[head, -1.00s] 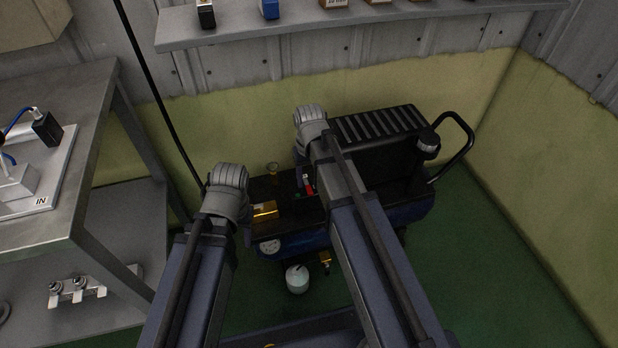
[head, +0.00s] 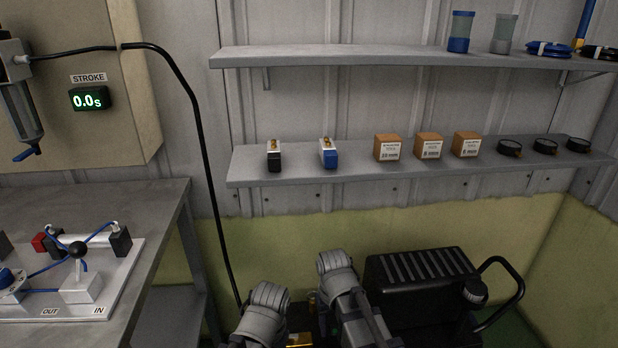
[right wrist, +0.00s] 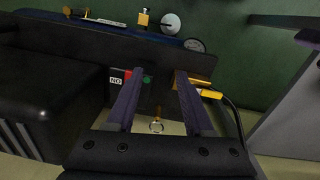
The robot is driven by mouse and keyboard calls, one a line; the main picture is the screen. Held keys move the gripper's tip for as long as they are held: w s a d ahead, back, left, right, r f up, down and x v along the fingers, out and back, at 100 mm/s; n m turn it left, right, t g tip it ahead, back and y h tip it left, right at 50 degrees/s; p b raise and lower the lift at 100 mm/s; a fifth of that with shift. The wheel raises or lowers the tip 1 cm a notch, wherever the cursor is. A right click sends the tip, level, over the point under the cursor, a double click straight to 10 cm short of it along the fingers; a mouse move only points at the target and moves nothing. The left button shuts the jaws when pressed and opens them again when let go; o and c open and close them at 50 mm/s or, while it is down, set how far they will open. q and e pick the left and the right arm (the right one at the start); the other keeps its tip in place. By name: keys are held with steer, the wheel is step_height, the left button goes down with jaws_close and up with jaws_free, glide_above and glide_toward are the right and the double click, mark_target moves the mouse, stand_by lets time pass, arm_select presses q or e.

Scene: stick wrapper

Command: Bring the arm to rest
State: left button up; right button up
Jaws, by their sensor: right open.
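My right gripper (right wrist: 158,80) shows in the right wrist view with its two fingers spread apart and nothing between them. It points at a dark panel that has red and green parts and a "NO" label (right wrist: 116,80). Brass fittings (right wrist: 205,92) show near the right finger, and I cannot tell whether it touches them. My right gripper's fingers are hidden there. My left gripper is not seen.
A black compressor (head: 415,265) with a looped handle (head: 500,285) stands by the wall at right. A metal bench (head: 155,215) with a valve board (head: 120,275) is at left. A black hose (head: 205,160) hangs between. Two shelves hold fittings, boxes (head: 388,147) and gauges.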

steer(key=s+a+n, duration=0.2)
steer(key=s+a, duration=0.2)
steer(key=s, duration=0.5)
step_height(320, 180, up, 29)
steer(key=p, duration=2.9)
steer(key=shift+w+a+h, duration=0.3)
steer(key=shift+d, duration=0.15)
